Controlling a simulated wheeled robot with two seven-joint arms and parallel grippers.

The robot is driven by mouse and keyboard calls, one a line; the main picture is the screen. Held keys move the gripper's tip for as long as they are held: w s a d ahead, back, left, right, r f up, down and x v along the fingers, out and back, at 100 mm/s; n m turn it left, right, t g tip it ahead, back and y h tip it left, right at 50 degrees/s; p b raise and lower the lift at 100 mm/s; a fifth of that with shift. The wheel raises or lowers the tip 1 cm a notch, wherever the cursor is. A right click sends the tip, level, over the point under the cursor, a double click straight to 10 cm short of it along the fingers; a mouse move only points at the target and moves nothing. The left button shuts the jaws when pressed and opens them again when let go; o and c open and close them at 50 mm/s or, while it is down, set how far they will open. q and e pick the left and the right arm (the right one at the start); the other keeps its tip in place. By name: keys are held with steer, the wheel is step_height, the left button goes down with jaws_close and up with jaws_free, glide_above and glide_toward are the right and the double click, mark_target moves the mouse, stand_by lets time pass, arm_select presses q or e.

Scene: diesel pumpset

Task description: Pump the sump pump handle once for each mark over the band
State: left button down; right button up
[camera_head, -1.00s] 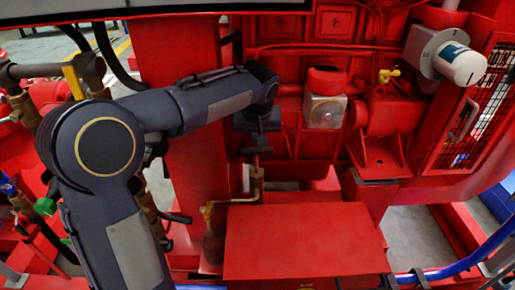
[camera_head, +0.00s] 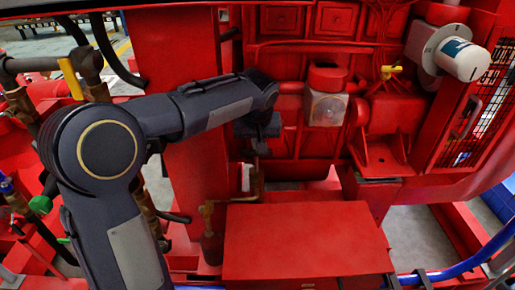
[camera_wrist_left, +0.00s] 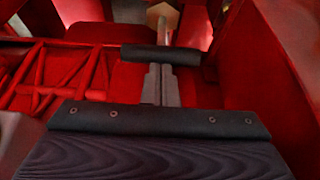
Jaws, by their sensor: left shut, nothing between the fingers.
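My left gripper (camera_head: 261,143) is in the middle of the head view, pointing down, small and dark there. In the left wrist view its two grey fingers (camera_wrist_left: 160,84) are shut together with nothing between them. A black crossbar (camera_wrist_left: 160,54), seemingly the pump handle's grip, lies across the fingertips; I cannot tell whether they touch it. A metal rod (camera_wrist_left: 167,25) runs from the crossbar to a brass fitting (camera_wrist_left: 161,12). In the head view brass pipework (camera_head: 257,183) stands below the gripper. No marks or band can be made out. My right gripper is not in view.
A red box top (camera_head: 303,243) lies in front, right of the brass pipework. A grey box with a round window (camera_head: 325,108) is behind it. A yellow valve (camera_head: 390,72) and a white cylinder (camera_head: 462,60) are at right. A red upright (camera_head: 195,170) stands left of the gripper.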

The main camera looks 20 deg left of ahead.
arm_select(q)
steer(key=shift+f+b, duration=0.45)
steer(key=shift+f, duration=1.6)
steer(key=shift+r+p, duration=3.05)
steer(key=shift+r, duration=0.35)
step_height(320, 180, up, 6)
steer(key=p, duration=0.5)
